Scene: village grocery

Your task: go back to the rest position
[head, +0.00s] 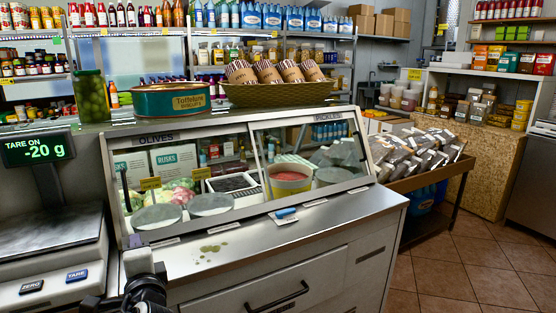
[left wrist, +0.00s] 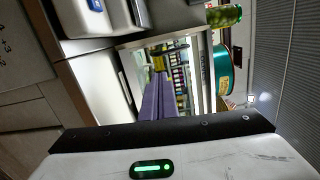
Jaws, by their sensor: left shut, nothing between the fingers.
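My left gripper (head: 145,284) shows at the lower left of the head view, in front of the steel counter (head: 330,215) and just right of the scale. It is shut and holds nothing. In the left wrist view the pale gripper housing with a green light fills the bottom, and a dark bar runs above it. My right gripper is in neither view.
A scale (head: 50,235) reading -20 g stands at the left. A glass display case (head: 250,190) carries a jar (head: 90,96), a green tin (head: 172,101) and a basket (head: 275,95). Greenish spots (head: 212,249) and a small blue object (head: 285,212) lie on the counter. Tiled floor (head: 450,275) is clear at right.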

